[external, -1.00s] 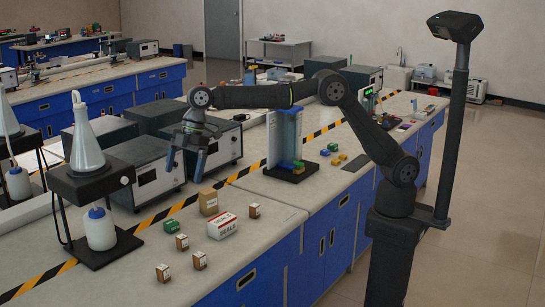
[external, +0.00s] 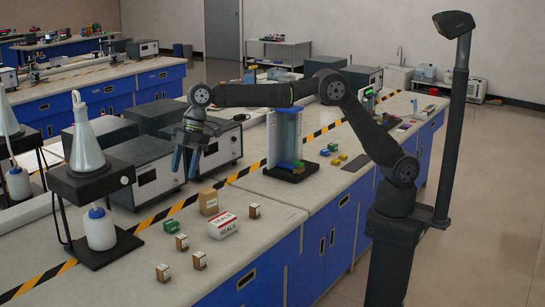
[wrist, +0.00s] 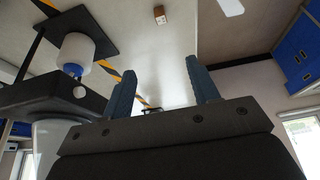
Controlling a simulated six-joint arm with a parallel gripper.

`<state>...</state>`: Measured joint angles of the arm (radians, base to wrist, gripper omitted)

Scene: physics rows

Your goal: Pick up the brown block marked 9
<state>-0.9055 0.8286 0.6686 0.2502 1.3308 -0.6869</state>
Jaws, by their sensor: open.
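Several small brown blocks with white labels stand on the bench in the external view: one at the front left (external: 163,272), one beside it (external: 199,260), one behind them (external: 182,242), and one to the right of the white-and-red box (external: 254,211). Their labels are too small to read, so I cannot tell which is marked 9. One brown block also shows at the top of the wrist view (wrist: 159,14). My gripper (external: 185,163) is open and empty, well above the bench and behind the blocks. Its two blue fingers stand apart in the wrist view (wrist: 162,70).
A white-and-red box (external: 222,226), a tan carton (external: 208,202) and a green box (external: 168,227) stand among the blocks. A flask stand (external: 90,185) is at the left. Grey instruments (external: 150,170) stand behind.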

